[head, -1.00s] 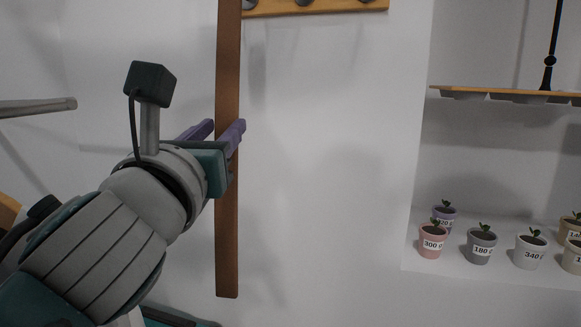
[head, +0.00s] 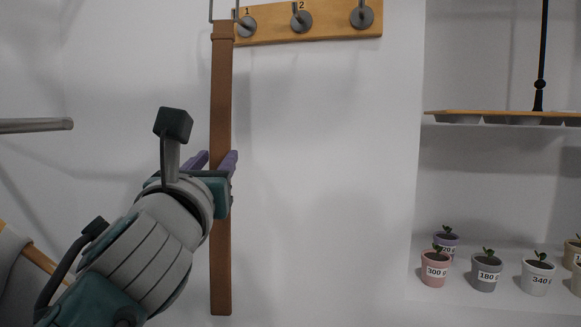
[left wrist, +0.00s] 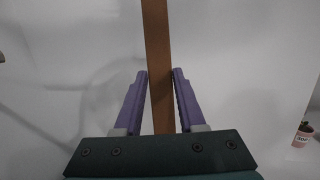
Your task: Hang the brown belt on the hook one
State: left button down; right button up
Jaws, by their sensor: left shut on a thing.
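The brown belt (head: 221,95) hangs straight down in the head view, with a metal buckle frame at its top. My left gripper (head: 214,161) is shut on the belt partway down its length; the left wrist view shows the belt (left wrist: 158,60) between the purple fingers (left wrist: 160,98). Hook one (head: 246,26), marked 1, is on the wooden rack at the top. The buckle is just left of hook one in the picture; I cannot tell their distance in depth. My right gripper is not in view.
The wooden rack (head: 330,28) also carries hook two (head: 301,20) and a third hook (head: 362,16). A wall niche at the right holds several numbered plant pots, such as the pink pot (head: 435,268), below a shelf (head: 500,116). The wall below the rack is bare.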

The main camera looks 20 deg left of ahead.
pick_arm(q)
jog(key=shift+w+a+f+b, duration=0.1)
jog(key=shift+w+f+b, duration=0.25)
jog(key=shift+w+b, duration=0.5)
jog(key=shift+w+a+f+b, duration=0.1)
jog(key=shift+w+f+b, duration=0.25)
jog(key=shift+w+b, duration=0.55)
jog(key=shift+w+f+b, duration=0.35)
jog(key=shift+w+b, duration=0.35)
jog(key=shift+w, duration=0.3)
